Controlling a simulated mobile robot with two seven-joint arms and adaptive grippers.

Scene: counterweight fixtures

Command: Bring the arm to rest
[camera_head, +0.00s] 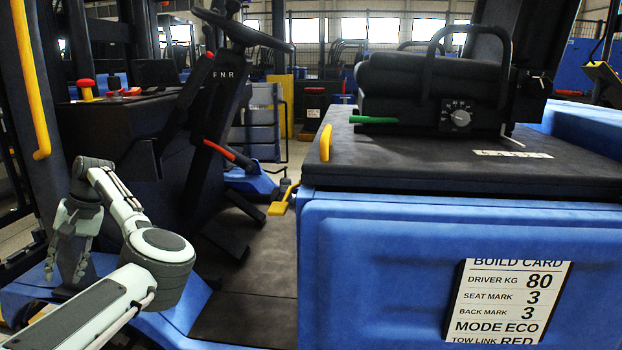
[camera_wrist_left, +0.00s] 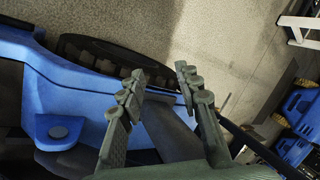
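My left arm (camera_head: 160,262) comes in from the lower left, bent at the elbow. My left gripper (camera_head: 65,268) hangs fingers down beside the blue vehicle's left step, at the far left. In the left wrist view its two fingers (camera_wrist_left: 159,76) stand apart with nothing between them, so it is open and empty. Beyond the fingers that view shows a blue body panel (camera_wrist_left: 60,85), a dark tyre (camera_wrist_left: 100,50) and grey floor. I cannot tell how far the fingertips are from the panel. My right gripper is not in view.
The blue vehicle's front panel carries a build card (camera_head: 508,302). A black seat (camera_head: 430,85) with a dial and a green lever (camera_head: 374,120) is above it. A steering wheel (camera_head: 242,28), a yellow grab rail (camera_head: 30,80) and a red button (camera_head: 86,84) stand near my arm.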

